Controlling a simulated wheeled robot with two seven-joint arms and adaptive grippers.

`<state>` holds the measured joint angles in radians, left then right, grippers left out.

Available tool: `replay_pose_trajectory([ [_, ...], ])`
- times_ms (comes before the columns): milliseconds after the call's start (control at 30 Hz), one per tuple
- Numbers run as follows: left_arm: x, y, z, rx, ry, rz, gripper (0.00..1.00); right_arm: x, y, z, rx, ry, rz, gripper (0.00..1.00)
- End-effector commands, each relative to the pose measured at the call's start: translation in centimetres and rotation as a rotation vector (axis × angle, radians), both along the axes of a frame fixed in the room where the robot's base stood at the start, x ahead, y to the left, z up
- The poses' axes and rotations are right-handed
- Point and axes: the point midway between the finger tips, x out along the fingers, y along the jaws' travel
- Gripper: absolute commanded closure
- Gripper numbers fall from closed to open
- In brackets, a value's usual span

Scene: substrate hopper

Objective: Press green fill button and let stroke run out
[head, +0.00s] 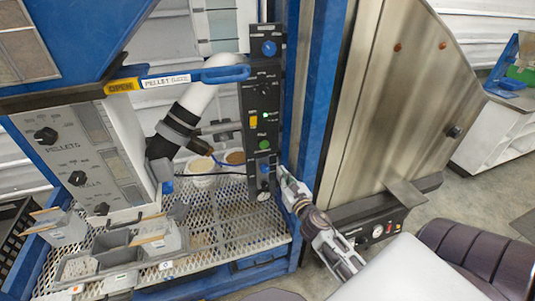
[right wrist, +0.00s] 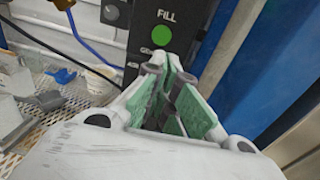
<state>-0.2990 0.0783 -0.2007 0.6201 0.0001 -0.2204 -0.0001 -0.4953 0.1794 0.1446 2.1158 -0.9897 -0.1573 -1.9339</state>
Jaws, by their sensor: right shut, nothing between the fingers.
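The green fill button (head: 264,144) is a round button low on the black control panel (head: 258,90). In the right wrist view the green button (right wrist: 162,36) sits under the word FILL, just beyond my fingertips. My right gripper (head: 282,178) is below and to the right of the button in the head view, close to the panel's lower end. In the right wrist view my right gripper (right wrist: 165,72) is shut and empty, its tips near the panel below the button. I see a gap in the picture but cannot measure its depth. My left gripper is not in view.
A blue handle (head: 225,74) marked PELLET juts out left of the panel. Pots (head: 200,166) and grey trays (head: 105,255) stand on the mesh shelf (head: 235,225). A blue post (head: 318,90) and a steel cabinet (head: 400,90) rise to the right.

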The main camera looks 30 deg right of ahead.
Motion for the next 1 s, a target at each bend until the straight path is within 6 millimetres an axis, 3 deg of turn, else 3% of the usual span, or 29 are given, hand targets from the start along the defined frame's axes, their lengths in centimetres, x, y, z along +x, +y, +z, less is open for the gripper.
replay_pose_trajectory([
  [467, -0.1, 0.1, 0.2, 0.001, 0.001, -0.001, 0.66, 0.7, -0.1, 0.0, 0.002, 0.000, 0.001, 1.00],
  [1000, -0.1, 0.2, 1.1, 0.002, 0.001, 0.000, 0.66, 4.5, -0.8, 0.1, 0.003, -0.001, 0.000, 1.00],
])
